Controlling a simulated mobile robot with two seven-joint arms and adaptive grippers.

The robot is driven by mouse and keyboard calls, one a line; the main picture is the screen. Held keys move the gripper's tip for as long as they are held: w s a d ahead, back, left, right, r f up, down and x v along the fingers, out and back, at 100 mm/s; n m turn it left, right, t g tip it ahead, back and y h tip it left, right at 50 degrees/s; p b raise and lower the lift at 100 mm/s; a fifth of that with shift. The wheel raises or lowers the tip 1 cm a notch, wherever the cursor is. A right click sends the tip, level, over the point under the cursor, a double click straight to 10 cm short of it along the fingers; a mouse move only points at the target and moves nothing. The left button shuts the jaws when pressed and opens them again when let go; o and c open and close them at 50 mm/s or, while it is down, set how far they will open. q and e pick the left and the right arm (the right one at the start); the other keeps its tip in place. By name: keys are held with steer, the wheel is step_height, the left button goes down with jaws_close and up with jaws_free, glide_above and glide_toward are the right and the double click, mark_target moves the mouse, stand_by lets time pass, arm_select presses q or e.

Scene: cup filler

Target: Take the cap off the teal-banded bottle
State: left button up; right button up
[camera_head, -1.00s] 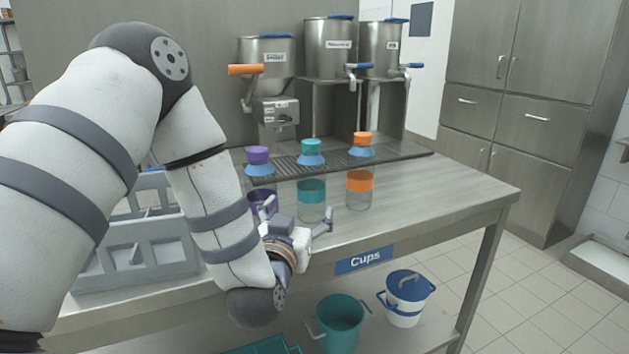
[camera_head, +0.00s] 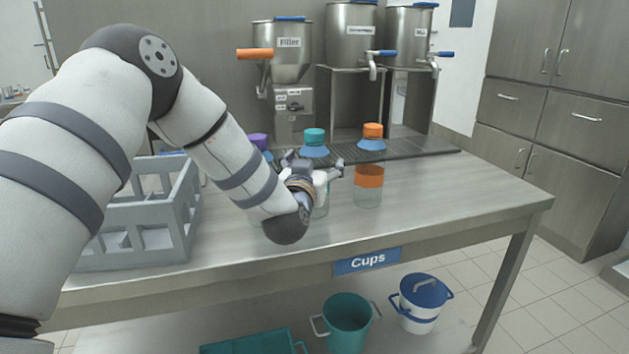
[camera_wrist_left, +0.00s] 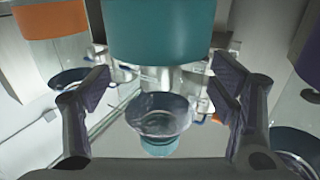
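The teal-banded bottle, clear with a blue shoulder (camera_head: 314,151), stands upright on the table in the middle of a row of three. Its teal cap (camera_head: 314,136) is on top. My left gripper (camera_head: 315,167) is in front of this bottle, below its cap, and hides most of the band and body. In the left wrist view the bottle looks upside down: the teal band (camera_wrist_left: 160,32) is at the top and the cap (camera_wrist_left: 160,149) lower down. The left fingers (camera_wrist_left: 160,100) are open, one on each side of the bottle, with gaps visible. My right gripper is not in view.
The orange-banded bottle (camera_head: 369,177) stands close on the right and the purple-capped bottle (camera_head: 258,141) close on the left, partly behind my arm. A grey crate (camera_head: 140,225) is at left. Metal dispensers (camera_head: 281,52) stand behind. The table's right side is clear.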

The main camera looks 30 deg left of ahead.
mark_target(315, 131)
arm_select(q)
steer(key=c, duration=0.9)
steer(key=shift+c, duration=0.2)
step_height(315, 131, up, 10)
steer(key=shift+r+p, duration=0.1)
steer(key=shift+p, duration=0.6)
steer(key=o, duration=0.4)
steer(key=c, duration=0.9)
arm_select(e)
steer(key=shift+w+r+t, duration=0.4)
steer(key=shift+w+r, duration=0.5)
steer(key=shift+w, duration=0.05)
